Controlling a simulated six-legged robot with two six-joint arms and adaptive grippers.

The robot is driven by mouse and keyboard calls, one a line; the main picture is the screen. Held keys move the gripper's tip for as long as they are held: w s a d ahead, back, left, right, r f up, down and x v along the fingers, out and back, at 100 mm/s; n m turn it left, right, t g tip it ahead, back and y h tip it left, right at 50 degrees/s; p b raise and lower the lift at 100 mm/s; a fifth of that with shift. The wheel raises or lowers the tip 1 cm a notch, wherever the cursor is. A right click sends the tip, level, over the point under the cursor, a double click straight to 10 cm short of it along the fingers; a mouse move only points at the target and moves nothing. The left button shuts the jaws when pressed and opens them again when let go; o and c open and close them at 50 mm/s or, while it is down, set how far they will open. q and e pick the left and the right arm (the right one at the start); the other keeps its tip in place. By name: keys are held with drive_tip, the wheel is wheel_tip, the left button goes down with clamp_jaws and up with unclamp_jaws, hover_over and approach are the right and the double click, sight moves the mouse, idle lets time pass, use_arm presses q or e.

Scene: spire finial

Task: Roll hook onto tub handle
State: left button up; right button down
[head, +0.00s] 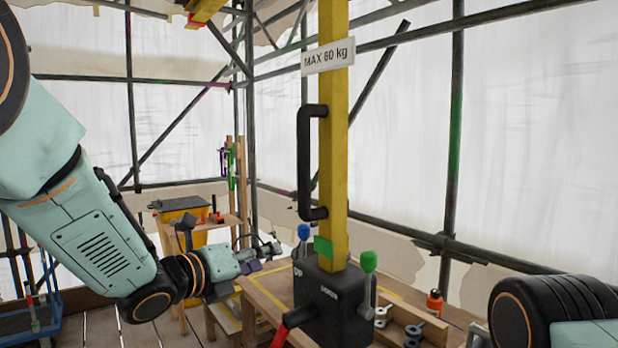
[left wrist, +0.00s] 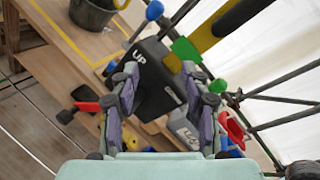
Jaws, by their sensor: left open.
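My left gripper (head: 268,256) is open and empty, beside the bench and left of the dark control box (head: 330,302). In the left wrist view its spread fingers (left wrist: 160,82) frame this box (left wrist: 153,85), which is marked UP; I cannot tell the gap between them. A dark tub (left wrist: 92,12) stands on the bench at that view's top left. I cannot identify a hook in either view. My right gripper is out of view.
A yellow post (head: 333,150) with a black grab bar (head: 304,165) rises from the box. Green (head: 369,262) and blue (head: 304,232) knobs and a red lever (head: 290,322) stick out around it. Wing nuts and an orange bottle (head: 434,303) stand at right. Scaffold poles surround the place.

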sight(298, 145)
use_arm(q)
drive_tip(key=d+r+m+h+p, duration=0.1)
drive_tip(key=r+m, duration=0.2)
drive_tip(key=r, duration=0.3)
drive_tip(key=d+r+m+h+p, duration=0.1)
drive_tip(key=d+r+m+p, duration=0.1)
drive_tip(key=r, duration=0.5)
drive_tip(key=d+r+m+h+p, duration=0.1)
drive_tip(key=r+m, duration=0.4)
drive_tip(key=r, duration=0.2)
drive_tip(key=shift+w+d+r, duration=0.1)
drive_tip(key=shift+w+d, duration=0.15)
drive_tip(key=x, duration=0.1)
drive_tip(key=p+x, duration=0.1)
drive_tip(key=x, duration=0.1)
drive_tip(key=p+x, duration=0.1)
drive_tip(key=shift+w+a, duration=0.1)
drive_tip(key=shift+w, duration=0.4)
drive_tip(key=shift+w+d+p, duration=0.3)
drive_tip(key=shift+w+d, duration=0.1)
drive_tip(key=shift+d, duration=0.3)
drive_tip(key=shift+s+a, duration=0.15)
drive_tip(key=shift+c, duration=0.4)
drive_tip(key=shift+a, duration=0.1)
drive_tip(key=c, duration=0.9)
clamp_jaws()
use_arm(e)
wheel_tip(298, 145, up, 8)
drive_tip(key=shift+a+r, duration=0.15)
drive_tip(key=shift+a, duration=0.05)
